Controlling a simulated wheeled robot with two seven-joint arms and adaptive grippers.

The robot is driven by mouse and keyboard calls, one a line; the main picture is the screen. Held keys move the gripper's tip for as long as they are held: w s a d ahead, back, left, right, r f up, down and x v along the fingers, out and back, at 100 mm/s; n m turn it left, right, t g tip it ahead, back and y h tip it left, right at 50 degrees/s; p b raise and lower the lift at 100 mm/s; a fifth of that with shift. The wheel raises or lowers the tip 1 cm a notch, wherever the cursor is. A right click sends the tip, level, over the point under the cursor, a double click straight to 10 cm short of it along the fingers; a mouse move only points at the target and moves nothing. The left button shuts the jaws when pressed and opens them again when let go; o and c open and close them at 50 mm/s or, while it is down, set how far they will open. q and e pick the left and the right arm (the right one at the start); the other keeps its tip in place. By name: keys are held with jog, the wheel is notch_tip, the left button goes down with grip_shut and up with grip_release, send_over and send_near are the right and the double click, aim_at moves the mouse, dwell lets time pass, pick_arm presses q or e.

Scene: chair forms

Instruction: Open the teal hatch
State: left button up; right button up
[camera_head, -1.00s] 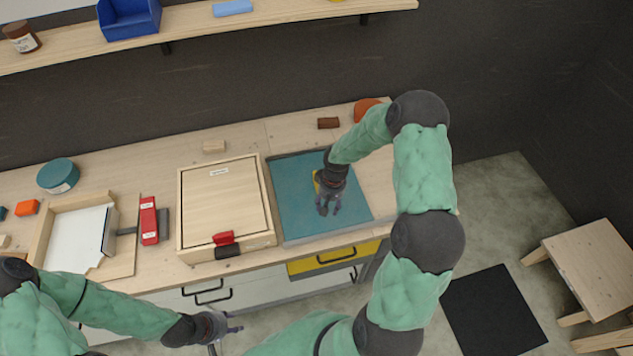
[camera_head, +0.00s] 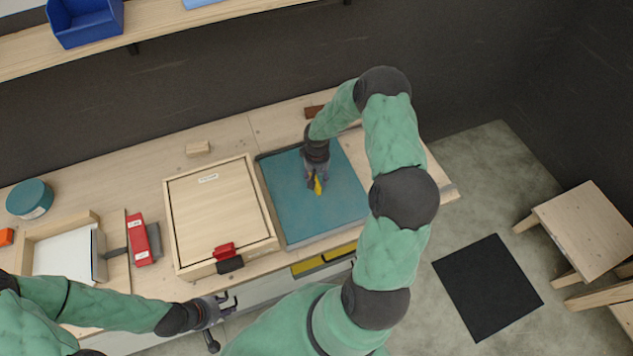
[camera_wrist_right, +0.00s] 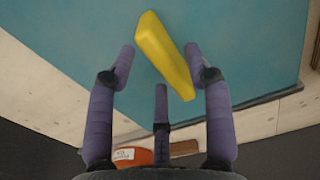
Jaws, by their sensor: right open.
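The teal hatch (camera_head: 338,213) is a flat panel lying shut in the right part of the worktop. A yellow bar handle (camera_head: 318,186) sits on it and shows large in the right wrist view (camera_wrist_right: 163,52). My right gripper (camera_head: 316,182) is above the hatch at the handle, fingers pointing down. In the right wrist view its fingers (camera_wrist_right: 160,62) are apart, with the handle beyond and between the tips; contact cannot be told. My left gripper (camera_head: 222,312) is open and empty in front of the worktop's front edge.
A pale wooden lidded box (camera_head: 217,210) with a red latch (camera_head: 225,251) stands left of the hatch. A red block (camera_head: 138,240) and a tray (camera_head: 65,252) are further left. A yellow drawer (camera_head: 310,267) is below the hatch. A stool (camera_head: 592,230) stands right.

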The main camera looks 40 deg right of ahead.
aim_at(317, 179)
jog(key=shift+f, duration=2.15)
grip_shut()
